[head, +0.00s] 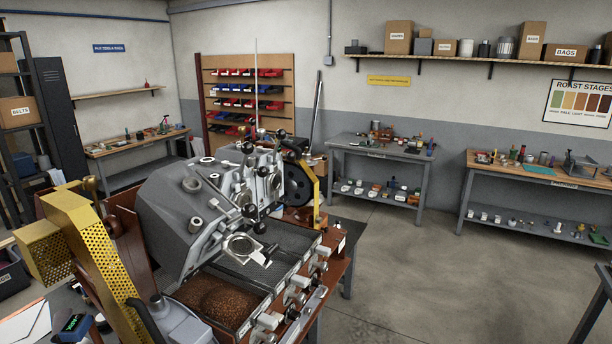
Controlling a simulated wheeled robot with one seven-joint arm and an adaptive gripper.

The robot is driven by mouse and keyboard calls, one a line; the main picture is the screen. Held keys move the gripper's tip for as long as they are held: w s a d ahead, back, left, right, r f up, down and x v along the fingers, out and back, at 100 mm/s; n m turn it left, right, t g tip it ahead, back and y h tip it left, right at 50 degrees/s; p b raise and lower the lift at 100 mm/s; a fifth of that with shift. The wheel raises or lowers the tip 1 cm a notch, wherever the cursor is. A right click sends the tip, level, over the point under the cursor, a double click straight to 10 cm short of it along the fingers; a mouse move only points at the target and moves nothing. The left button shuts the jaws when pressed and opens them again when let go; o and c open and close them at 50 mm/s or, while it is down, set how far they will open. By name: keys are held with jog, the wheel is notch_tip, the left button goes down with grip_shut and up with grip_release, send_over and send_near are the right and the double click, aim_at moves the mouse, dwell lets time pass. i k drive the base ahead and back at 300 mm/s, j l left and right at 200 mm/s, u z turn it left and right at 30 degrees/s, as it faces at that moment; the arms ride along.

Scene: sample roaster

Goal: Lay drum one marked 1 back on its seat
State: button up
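The sample roaster (165,207) stands in the left foreground of the head view. It has a sloping grey housing and a row of round metal fronts with dark knobs (262,228). A round metal ring on a flat plate (240,246) lies over the mesh tray at the front. I cannot make out a mark 1 on any part, so I cannot tell which is drum one or where its seat is. My gripper is not seen in this view.
Brown beans (222,298) lie in a tray at the roaster's front. Yellow perforated guards (95,255) stand at the left. Workbenches with small items, a grey one (372,150) and a wooden-topped one (535,176), line the back. The concrete floor (430,270) at right is clear.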

aim_at(180, 215)
jog(key=u, duration=1.3)
jog(key=i+z, duration=0.25)
jog(key=k+l, duration=0.05)
jog(key=k, duration=0.05)
